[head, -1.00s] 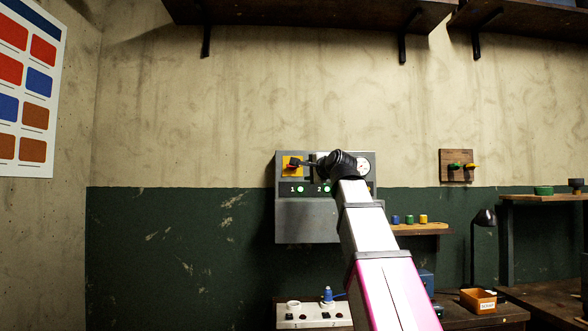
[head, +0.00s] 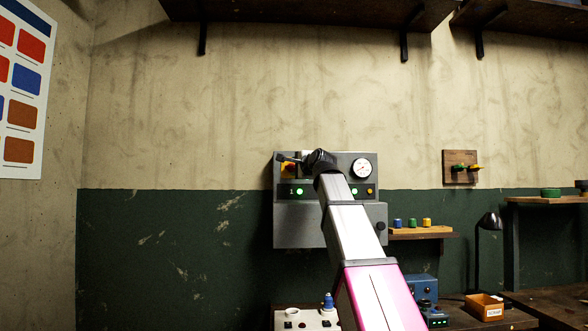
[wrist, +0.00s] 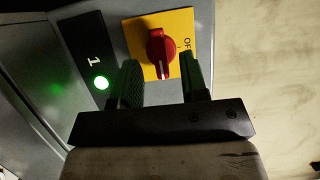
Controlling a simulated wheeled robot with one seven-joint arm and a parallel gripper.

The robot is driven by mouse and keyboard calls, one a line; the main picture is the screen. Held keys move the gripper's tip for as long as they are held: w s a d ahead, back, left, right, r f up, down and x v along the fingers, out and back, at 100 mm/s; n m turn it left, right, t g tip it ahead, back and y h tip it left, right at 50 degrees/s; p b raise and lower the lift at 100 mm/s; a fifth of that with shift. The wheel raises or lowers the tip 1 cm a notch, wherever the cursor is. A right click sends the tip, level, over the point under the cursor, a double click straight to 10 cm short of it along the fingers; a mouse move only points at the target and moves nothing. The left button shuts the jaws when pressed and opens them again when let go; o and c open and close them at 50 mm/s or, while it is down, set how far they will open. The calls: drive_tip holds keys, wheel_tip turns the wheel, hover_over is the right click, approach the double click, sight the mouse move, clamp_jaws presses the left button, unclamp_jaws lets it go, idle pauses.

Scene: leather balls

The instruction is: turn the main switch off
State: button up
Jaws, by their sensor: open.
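The main switch is a red rotary knob (wrist: 160,48) on a yellow plate (wrist: 142,28), partly labelled "OF" at its right side in the wrist view. The knob's white mark points down in that picture. My gripper (wrist: 161,70) is open and empty, one dark finger on each side of the knob's lower part, with gaps visible. Contact or depth cannot be told.
A green lamp marked 1 (wrist: 101,83) is beside the switch. A round gauge (head: 361,168) is on the panel's right. A small shelf (head: 420,232) with coloured knobs stands right of the panel. A white socket box (head: 300,319) is below. A wall shelf (head: 310,10) hangs above.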

drive_tip(key=shift+x, duration=1)
drive_tip(key=c, duration=0.6)
